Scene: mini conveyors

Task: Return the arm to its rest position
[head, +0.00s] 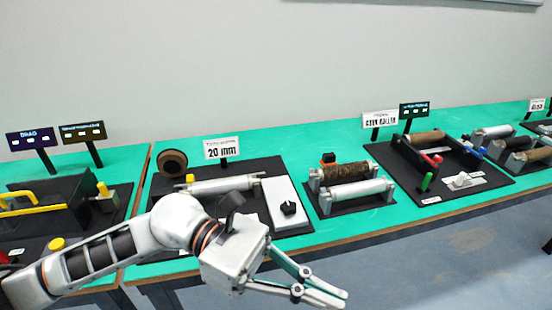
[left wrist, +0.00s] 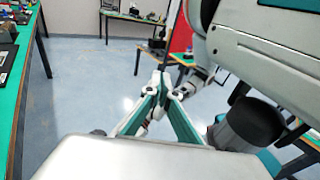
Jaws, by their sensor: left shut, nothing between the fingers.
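My left arm (head: 95,257) comes in from the left in the head view, in front of the green table. My left gripper (head: 322,296) hangs in the air beyond the table's front edge, pointing to the lower right.
The green table (head: 345,222) carries several mini conveyor stations, including a black board (head: 225,172) behind my arm with a "20 mm" sign (head: 222,148). A roller unit (head: 348,185) stands to its right. The floor (head: 455,260) in front of the table is clear.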

